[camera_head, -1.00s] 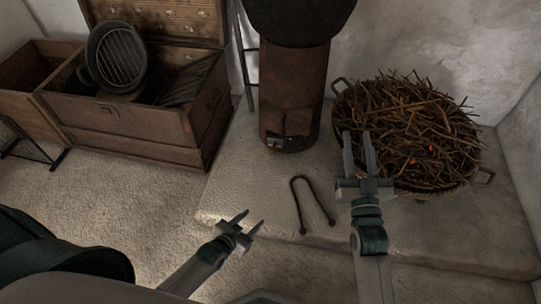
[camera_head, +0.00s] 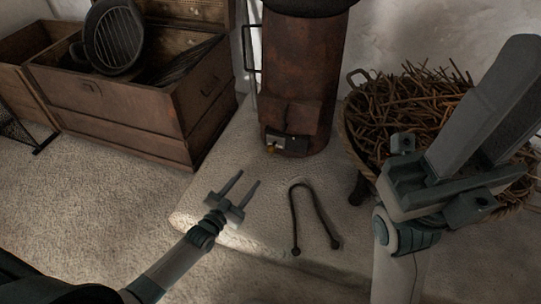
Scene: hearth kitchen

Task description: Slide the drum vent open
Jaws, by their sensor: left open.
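The drum (camera_head: 301,65) is a rusty upright cylinder at the top middle. Its vent (camera_head: 287,141) is a small grey metal plate low on the front, with a brass-coloured knob (camera_head: 270,150) at its left. How far the vent is open is too small to tell. My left gripper (camera_head: 249,177) is open and empty, in front of the drum and a little left of and below the vent, apart from it. My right gripper (camera_head: 525,62) is large and close to the camera at the right, its fingers apart, over the basket and away from the drum.
Black tongs (camera_head: 294,222) lie on the raised pale hearth slab (camera_head: 225,165), right of my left gripper. A basket of twigs (camera_head: 415,105) stands right of the drum, partly hidden by my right gripper. A wooden chest (camera_head: 125,105) holding a round grated pan (camera_head: 114,38) stands left.

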